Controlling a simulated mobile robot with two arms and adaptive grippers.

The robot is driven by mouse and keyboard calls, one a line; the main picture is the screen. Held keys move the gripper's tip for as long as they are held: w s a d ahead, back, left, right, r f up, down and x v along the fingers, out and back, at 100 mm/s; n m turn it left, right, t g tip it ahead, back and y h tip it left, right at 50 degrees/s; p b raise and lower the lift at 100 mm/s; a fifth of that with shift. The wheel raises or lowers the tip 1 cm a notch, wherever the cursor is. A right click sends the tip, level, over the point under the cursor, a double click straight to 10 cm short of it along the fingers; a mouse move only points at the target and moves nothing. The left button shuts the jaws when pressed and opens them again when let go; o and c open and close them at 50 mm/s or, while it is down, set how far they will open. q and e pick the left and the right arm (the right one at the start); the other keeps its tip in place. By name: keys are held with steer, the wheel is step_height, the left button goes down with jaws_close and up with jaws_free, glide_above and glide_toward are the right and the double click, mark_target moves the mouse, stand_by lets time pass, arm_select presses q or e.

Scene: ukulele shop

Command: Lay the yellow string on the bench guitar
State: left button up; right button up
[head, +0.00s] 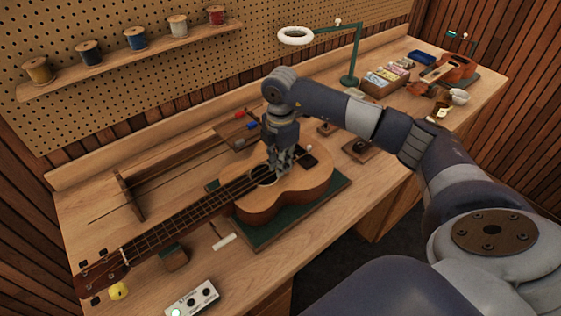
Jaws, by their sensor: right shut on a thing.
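The bench guitar (255,207), with a pale wood top and dark neck, lies on a green mat on the bench, its headstock toward the front left. My right gripper (278,172) points down over the guitar's body beside the sound hole. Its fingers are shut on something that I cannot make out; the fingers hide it. I cannot pick out a yellow string anywhere. The strings seen along the neck look thin and dark. My left gripper is not in view.
A small yellow object (118,290) lies by the headstock. A wooden block (174,257) and a white control box (193,298) are at the front. A shelf (130,63) holds several thread spools. A lamp (349,78), a box of packets (385,81) and a second ukulele (455,70) stand farther back.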

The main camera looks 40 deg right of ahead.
stand_by(0.4)
steer(key=o, duration=1.1)
steer(key=shift+r, duration=0.15)
steer(key=shift+r+p, duration=2.4)
steer(key=shift+r, duration=1)
steer(key=shift+f, duration=0.1)
